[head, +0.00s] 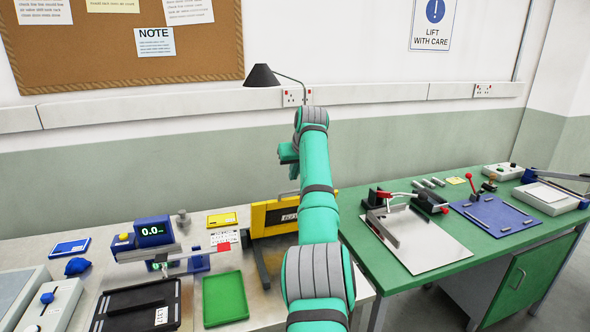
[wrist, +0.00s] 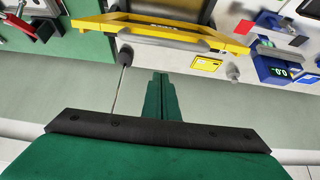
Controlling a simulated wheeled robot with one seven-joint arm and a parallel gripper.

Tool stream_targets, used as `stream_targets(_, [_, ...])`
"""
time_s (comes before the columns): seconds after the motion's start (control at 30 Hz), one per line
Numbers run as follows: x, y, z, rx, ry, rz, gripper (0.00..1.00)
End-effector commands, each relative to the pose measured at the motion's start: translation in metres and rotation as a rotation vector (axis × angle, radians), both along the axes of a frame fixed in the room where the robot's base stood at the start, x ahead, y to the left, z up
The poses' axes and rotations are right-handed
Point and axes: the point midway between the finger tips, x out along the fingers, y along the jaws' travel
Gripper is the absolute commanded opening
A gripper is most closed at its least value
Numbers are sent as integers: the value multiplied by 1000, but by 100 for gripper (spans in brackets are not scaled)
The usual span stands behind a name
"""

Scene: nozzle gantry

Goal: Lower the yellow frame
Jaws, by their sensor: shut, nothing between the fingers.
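The yellow frame (head: 272,216) stands upright on dark legs at the right end of the light bench, partly hidden behind my arm in the head view. It carries a dark panel with a label. In the wrist view the yellow frame (wrist: 160,30) spans the top of the picture. My gripper (wrist: 160,75) is shut and empty, its fingertips just short of the frame's bar in that picture, with a gap between. In the head view my gripper (head: 289,157) is up near the wall, above the frame; its fingertips are hard to make out.
A green tray (head: 225,299), a black tray (head: 138,308) and a blue digital display (head: 154,231) stand left of the frame. A black lamp (head: 262,76) is behind my arm. A green bench (head: 420,264) with fixtures is at the right. The wall is close behind.

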Motion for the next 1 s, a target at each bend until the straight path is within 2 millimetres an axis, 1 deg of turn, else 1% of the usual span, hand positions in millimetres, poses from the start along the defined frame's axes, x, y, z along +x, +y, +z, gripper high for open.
stream_targets(0.07, [3, 1, -5, 0, 1, 0, 0])
stream_targets(0.37, [-5, -3, -7, 1, -1, -1, 0])
stream_targets(0.8, [-28, -10, -14, 2, -1, 0, 0])
stream_targets(1.0, [-34, -12, -15, 1, 0, -2, 0])
